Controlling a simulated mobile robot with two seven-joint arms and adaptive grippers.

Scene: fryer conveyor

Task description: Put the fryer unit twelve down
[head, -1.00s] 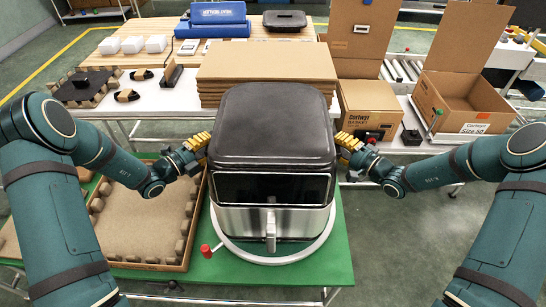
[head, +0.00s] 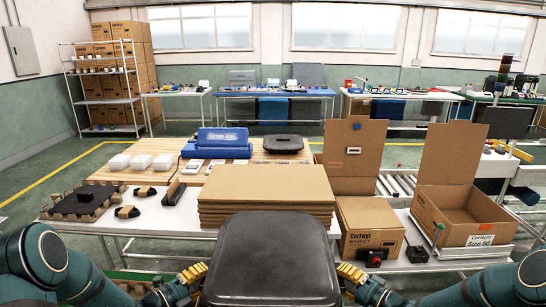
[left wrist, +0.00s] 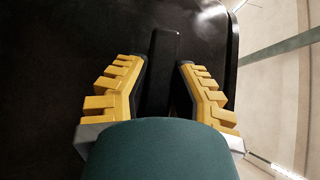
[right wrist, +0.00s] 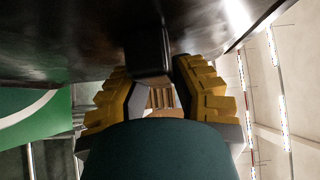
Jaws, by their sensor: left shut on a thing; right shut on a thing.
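The fryer unit (head: 268,262) is a large black box with a rounded top at the bottom middle of the head view; its front and base are out of frame. My left gripper (head: 196,273) is at its left side and my right gripper (head: 350,273) at its right side. In the left wrist view the yellow fingers (left wrist: 162,85) are shut on a dark side grip (left wrist: 165,50) of the fryer. In the right wrist view the fingers (right wrist: 155,85) are shut on a similar dark grip (right wrist: 146,55). Whether the base touches anything is hidden.
A flat cardboard stack (head: 265,190) lies just beyond the fryer. A closed basket carton (head: 371,228) stands to its right, with an open Size 50 carton (head: 462,207) further right.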

